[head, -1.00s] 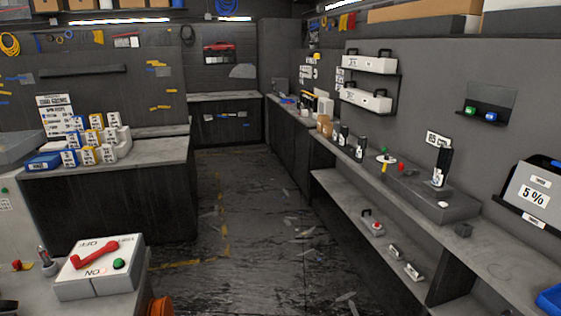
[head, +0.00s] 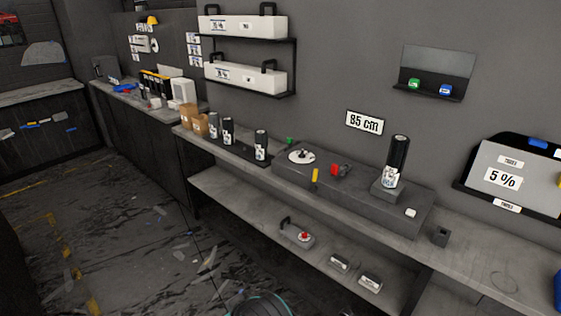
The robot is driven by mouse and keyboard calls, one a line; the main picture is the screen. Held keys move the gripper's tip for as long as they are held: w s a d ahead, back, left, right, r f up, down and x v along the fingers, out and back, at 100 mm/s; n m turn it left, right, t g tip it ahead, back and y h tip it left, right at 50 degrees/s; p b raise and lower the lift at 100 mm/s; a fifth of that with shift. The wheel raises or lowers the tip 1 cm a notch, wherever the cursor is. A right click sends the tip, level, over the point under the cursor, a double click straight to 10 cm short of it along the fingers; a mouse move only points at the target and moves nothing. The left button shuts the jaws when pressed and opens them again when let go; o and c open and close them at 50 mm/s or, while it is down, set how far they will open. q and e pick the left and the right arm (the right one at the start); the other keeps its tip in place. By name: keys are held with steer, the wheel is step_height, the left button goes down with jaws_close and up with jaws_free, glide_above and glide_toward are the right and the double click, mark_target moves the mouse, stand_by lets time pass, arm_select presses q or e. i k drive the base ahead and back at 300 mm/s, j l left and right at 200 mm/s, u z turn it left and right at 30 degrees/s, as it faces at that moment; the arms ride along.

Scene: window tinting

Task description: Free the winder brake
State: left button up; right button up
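A long dark grey block (head: 350,199) on the right-hand bench looks like the winder. On it are a white disc with a dark hub (head: 301,156), a yellow upright piece (head: 315,178), a red knob or lever (head: 337,170) and a small white piece (head: 411,212). A black roll (head: 397,163) stands upright in a holder at its right end. A small green piece (head: 290,141) is just behind the disc. I cannot tell which part is the brake or how it is set. Neither gripper is in view.
The bench top (head: 470,240) runs along the wall, with several dark bottles or rolls (head: 261,145) left of the block. A small dark cube (head: 440,236) sits right of it. The lower shelf (head: 240,205) holds a red-buttoned device (head: 297,232). Scraps litter the floor (head: 130,240).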

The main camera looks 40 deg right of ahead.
mark_target(314, 178)
steer(key=i+z, duration=0.45)
steer(key=i+j+z, duration=0.15)
steer(key=z, duration=0.3)
steer(key=i+j+z, duration=0.3)
steer(key=z, duration=1)
